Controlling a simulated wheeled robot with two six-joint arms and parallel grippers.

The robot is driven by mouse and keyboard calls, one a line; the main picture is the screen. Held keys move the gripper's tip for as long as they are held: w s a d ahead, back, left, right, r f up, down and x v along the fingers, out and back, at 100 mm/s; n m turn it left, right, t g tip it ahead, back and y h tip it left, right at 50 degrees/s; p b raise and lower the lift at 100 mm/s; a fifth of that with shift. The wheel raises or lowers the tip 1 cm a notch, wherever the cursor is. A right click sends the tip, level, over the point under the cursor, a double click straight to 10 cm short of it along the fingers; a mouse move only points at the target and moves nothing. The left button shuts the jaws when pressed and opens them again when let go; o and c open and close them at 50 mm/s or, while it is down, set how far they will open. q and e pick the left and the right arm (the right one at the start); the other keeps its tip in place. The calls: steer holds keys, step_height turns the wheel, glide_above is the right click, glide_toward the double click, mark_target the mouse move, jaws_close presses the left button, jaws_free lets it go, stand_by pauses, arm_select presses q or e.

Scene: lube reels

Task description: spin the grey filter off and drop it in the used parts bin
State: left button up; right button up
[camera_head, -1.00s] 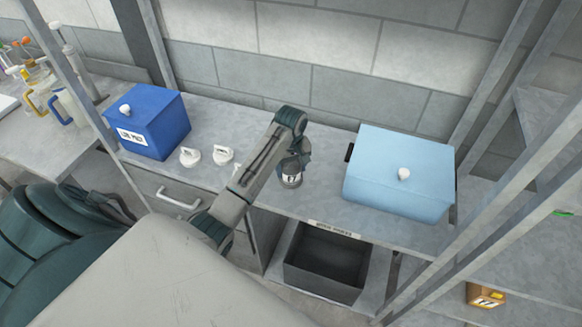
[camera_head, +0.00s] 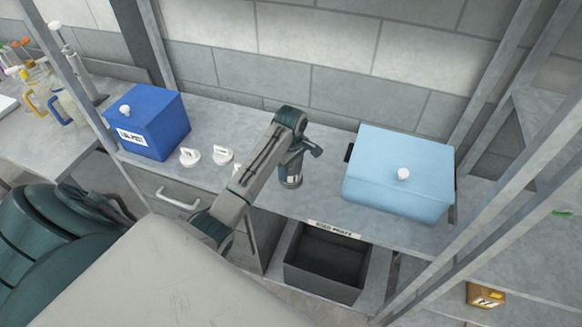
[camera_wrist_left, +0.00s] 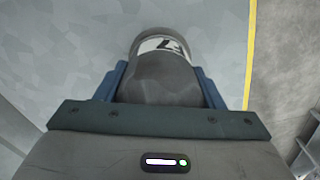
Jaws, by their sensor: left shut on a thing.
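The grey filter (camera_head: 290,182) with a white label band stands on the bench top, between the blue boxes. In the left wrist view the filter (camera_wrist_left: 161,72) sits between the two blue fingers, its label toward the top. My left gripper (camera_head: 292,168) comes from above and is shut on the filter's upper part. The gripper hides that part in the head view. The used parts bin (camera_head: 317,282) is a dark grey open box below the bench front, under a labelled edge; it looks empty. My right gripper is not in view.
A dark blue lidded box (camera_head: 160,130) stands at left, and a light blue lidded box (camera_head: 395,195) close at right. Grey rack posts (camera_head: 490,170) rise at right.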

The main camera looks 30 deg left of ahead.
arm_select(q)
steer(key=n, duration=0.4)
steer(key=shift+f, duration=0.15)
steer(key=n, duration=0.2)
steer(key=shift+n, duration=0.3)
steer(key=shift+c, duration=0.5)
steer(key=shift+w+r, duration=0.15)
steer(key=shift+r, duration=3.2)
steer(key=shift+r, duration=0.1)
